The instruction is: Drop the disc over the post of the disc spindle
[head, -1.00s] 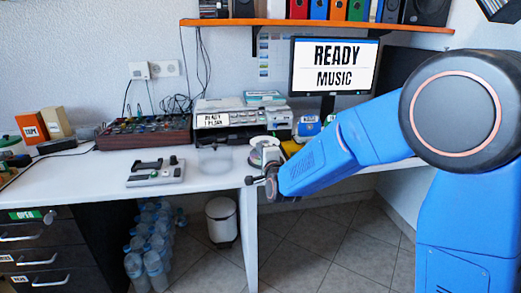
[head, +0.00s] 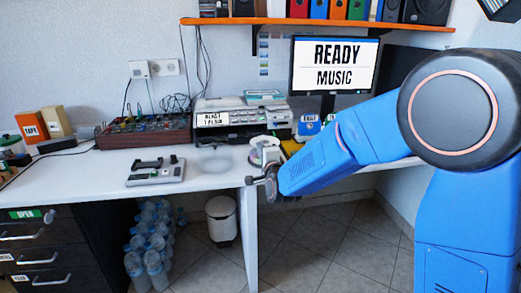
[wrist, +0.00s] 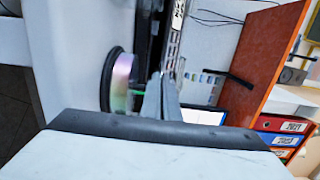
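In the head view my gripper (head: 268,180) is at the front edge of the white desk, beside a pale round object (head: 265,152) that looks like the disc spindle. In the wrist view, turned on its side, a shiny rainbow-tinted disc or disc stack (wrist: 123,82) sits against a round black base (wrist: 107,80). A thin green line shows beside it, perhaps the post. My grey gripper fingers (wrist: 162,98) are close to the shiny surface. I cannot tell whether they touch it or hold a disc. The wrist housing hides the lower part.
A blurred translucent round thing (head: 227,158) stands left of the spindle on the desk (head: 100,180). A grey control device (head: 155,172) lies further left. A mixer (head: 145,131), a printer (head: 240,120) and a monitor (head: 333,66) stand behind. The desk's left part has free room.

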